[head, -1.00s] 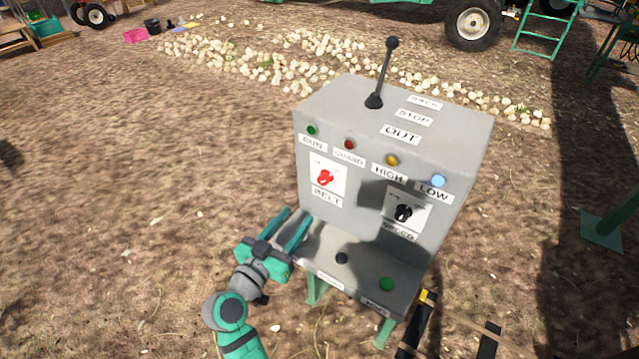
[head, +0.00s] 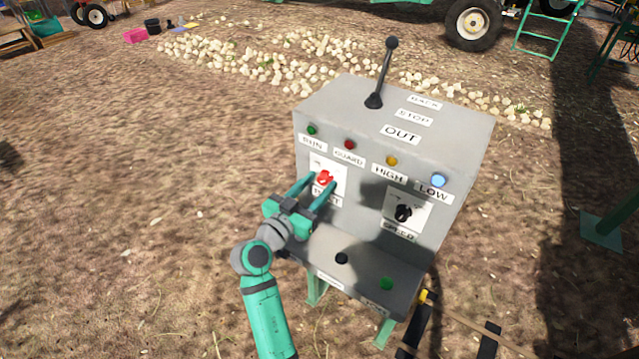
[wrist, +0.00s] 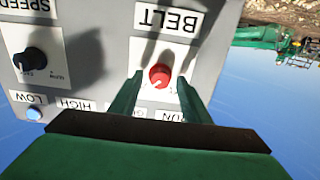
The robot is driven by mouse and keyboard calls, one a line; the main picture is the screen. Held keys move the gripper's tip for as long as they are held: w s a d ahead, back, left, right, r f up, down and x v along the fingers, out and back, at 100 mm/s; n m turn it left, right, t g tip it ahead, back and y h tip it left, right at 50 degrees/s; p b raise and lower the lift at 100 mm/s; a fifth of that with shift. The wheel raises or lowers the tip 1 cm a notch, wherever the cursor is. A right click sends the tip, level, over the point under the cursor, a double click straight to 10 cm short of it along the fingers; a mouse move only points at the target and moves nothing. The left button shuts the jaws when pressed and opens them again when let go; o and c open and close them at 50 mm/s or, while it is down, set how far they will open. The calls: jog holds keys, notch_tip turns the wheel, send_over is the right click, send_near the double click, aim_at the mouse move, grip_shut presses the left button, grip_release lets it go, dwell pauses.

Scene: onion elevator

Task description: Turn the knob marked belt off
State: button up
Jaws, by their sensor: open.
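The red belt knob (head: 324,178) sits on a white plate on the front of the grey control box (head: 440,125), above the BELT label. In the wrist view the red knob (wrist: 159,76) lies between my two fingers, with a white pointer line on it. My gripper (head: 318,186) is open, its green fingers on either side of the knob. I cannot tell whether they touch it. The gripper partly covers the BELT label in the head view.
The black speed knob (head: 403,213) is to the right, under a lit blue LOW lamp (head: 438,180). A black lever (head: 383,75) stands on top. A black button (head: 341,258) and green button (head: 386,284) are on the lower ledge.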

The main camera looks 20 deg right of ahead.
jog(key=shift+w+d, duration=0.2)
jog(key=shift+d, duration=0.1)
jog(key=c, duration=1)
jog(key=shift+c, duration=0.2)
